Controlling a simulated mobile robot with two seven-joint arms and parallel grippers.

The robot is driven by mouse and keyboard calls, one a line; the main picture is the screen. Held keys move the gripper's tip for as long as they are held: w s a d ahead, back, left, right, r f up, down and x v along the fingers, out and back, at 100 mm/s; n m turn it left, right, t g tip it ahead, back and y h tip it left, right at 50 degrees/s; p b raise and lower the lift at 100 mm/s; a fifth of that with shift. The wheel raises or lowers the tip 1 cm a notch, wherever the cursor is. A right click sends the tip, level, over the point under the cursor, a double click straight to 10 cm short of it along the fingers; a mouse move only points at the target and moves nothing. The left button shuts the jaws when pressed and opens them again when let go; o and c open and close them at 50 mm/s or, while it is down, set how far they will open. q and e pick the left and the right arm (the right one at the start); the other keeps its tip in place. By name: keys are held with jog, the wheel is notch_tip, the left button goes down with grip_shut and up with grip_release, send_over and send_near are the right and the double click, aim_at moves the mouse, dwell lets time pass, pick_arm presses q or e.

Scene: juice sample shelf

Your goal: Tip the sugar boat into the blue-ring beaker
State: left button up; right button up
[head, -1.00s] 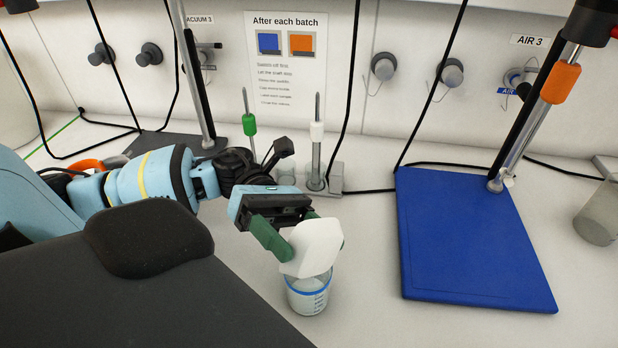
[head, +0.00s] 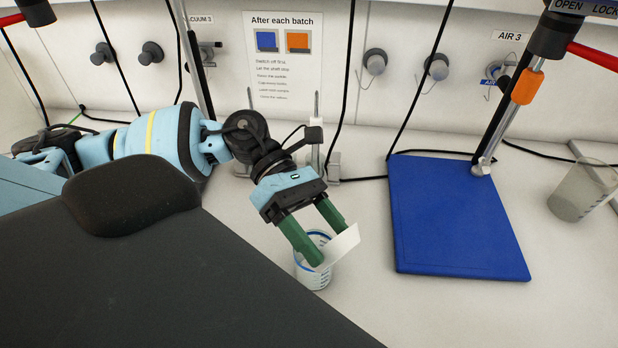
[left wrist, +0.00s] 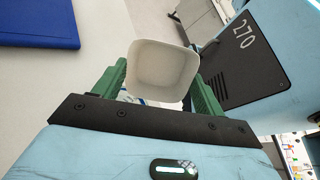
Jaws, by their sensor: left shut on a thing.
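My left gripper (head: 322,240) is shut on the white sugar boat (head: 343,246), its green fingers on either side of it. The boat is tilted just above the blue-ring beaker (head: 314,275), over its right rim in the head view. The beaker stands on the bench and shows graduation marks and a blue ring, partly hidden by the fingers and boat. In the left wrist view the boat (left wrist: 163,70) shows its pale inside, which looks empty, between the green fingers; a bit of blue ring shows behind it. My right gripper is not in view.
Another beaker (head: 582,190) stands at the far right. Upright probes and black cables are behind the gripper. The bench between beaker and board is clear.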

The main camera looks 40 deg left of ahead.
aim_at(338, 245)
pick_arm(q)
jog(key=r+y+p, duration=0.1)
jog(key=d+r+y+p, duration=0.1)
jog(key=y+p, duration=0.1)
jog(key=shift+s+t, duration=0.15)
jog(key=shift+t, duration=0.15)
jog(key=shift+d+f+y, duration=0.4)
jog(key=shift+y, duration=0.4)
jog(key=shift+s+d+f+t+y, duration=0.15)
jog(key=shift+d+y, duration=0.15)
jog(key=shift+y, duration=0.2)
jog(key=shift+s+d+t+y, duration=0.15)
jog(key=shift+d+y, duration=0.1)
jog(key=shift+y, duration=0.25)
jog(key=s+d+f+t+y, duration=0.1)
jog(key=d+f+y, duration=0.2)
jog(key=d+y, duration=0.4)
jog(key=shift+s+d+f, duration=0.2)
jog(key=shift+d+f, duration=0.2)
jog(key=shift+d, duration=0.05)
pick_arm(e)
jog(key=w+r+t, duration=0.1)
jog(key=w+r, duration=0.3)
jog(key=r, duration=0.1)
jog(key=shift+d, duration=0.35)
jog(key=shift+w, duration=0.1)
